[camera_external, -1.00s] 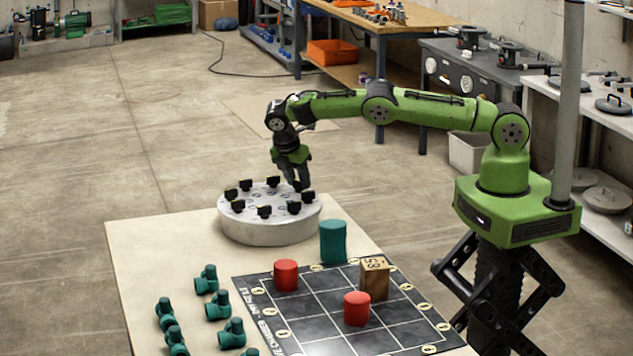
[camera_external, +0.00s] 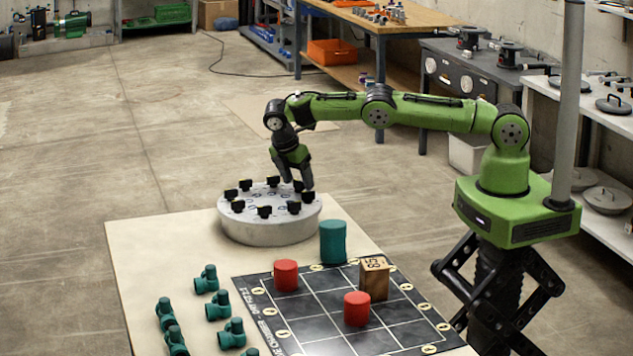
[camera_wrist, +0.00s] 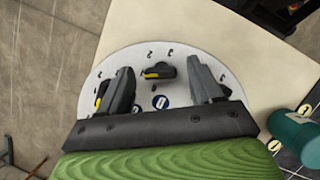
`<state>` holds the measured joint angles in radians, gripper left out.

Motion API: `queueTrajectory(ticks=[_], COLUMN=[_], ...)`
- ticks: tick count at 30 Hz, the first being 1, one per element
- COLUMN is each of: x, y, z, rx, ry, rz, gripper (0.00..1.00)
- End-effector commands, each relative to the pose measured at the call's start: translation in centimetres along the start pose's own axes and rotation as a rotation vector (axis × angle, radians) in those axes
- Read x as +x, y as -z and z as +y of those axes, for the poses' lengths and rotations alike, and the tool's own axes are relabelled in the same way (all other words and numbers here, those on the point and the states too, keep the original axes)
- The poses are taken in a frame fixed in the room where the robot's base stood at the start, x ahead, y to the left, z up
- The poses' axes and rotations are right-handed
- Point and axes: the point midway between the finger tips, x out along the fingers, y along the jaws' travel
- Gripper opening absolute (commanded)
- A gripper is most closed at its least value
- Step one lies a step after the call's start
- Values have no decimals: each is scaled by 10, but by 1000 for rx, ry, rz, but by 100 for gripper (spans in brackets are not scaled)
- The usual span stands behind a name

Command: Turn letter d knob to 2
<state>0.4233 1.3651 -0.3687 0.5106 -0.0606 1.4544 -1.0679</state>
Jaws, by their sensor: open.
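A round pale grey drum (camera_external: 268,232) stands on the table, with several black knobs around its top. My gripper (camera_external: 296,181) is over the drum's right back edge, pointing down, with its fingers apart. In the wrist view my gripper (camera_wrist: 163,78) is open. A dark knob with a yellow mark (camera_wrist: 158,70) shows between the two fingers, slightly beyond them, and nothing is gripped. Another yellow-marked knob (camera_wrist: 101,94) is partly hidden behind the left finger.
A teal cylinder (camera_external: 333,241) stands just right of the drum. A black grid board (camera_external: 330,303) holds two red cylinders (camera_external: 286,275) and a wooden block (camera_external: 374,279). Several teal pipe fittings (camera_external: 206,279) lie at the front left. The table left of the drum is clear.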

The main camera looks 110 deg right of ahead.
Motion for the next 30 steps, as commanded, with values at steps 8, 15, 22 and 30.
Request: queueTrajectory(ticks=[8, 15, 22, 30], x=[-18, -59, -91, -96], y=[0, -12, -25, -27], z=[1, 0, 0, 0], rx=[0, 1, 0, 0], ry=[-2, -1, 0, 1], rz=[1, 1, 0, 0], gripper=[65, 65, 65, 65])
